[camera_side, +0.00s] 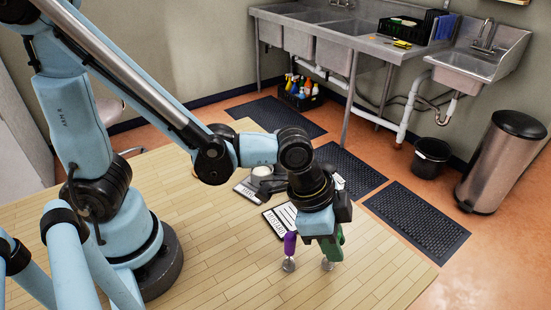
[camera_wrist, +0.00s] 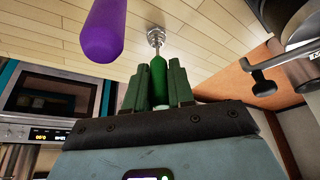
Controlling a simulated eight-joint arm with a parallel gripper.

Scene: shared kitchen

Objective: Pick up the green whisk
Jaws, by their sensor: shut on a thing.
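The green whisk (camera_wrist: 158,80) has its handle between the fingers of my gripper (camera_wrist: 160,75), which is shut on it. Its wire head (camera_wrist: 156,38) points away from the wrist. In the side view my gripper (camera_side: 334,245) points down over the table's right part, and the whisk's wire head (camera_side: 327,264) shows below it. The fingers are green too and hide much of the handle. I cannot tell whether the head touches the table. A purple whisk (camera_side: 290,245) stands upright just left of my gripper; its handle (camera_wrist: 101,30) shows close by in the wrist view.
Printed cards (camera_side: 280,221) lie behind my gripper on the wooden table (camera_side: 215,260), with a dark device (camera_side: 264,180) farther back.

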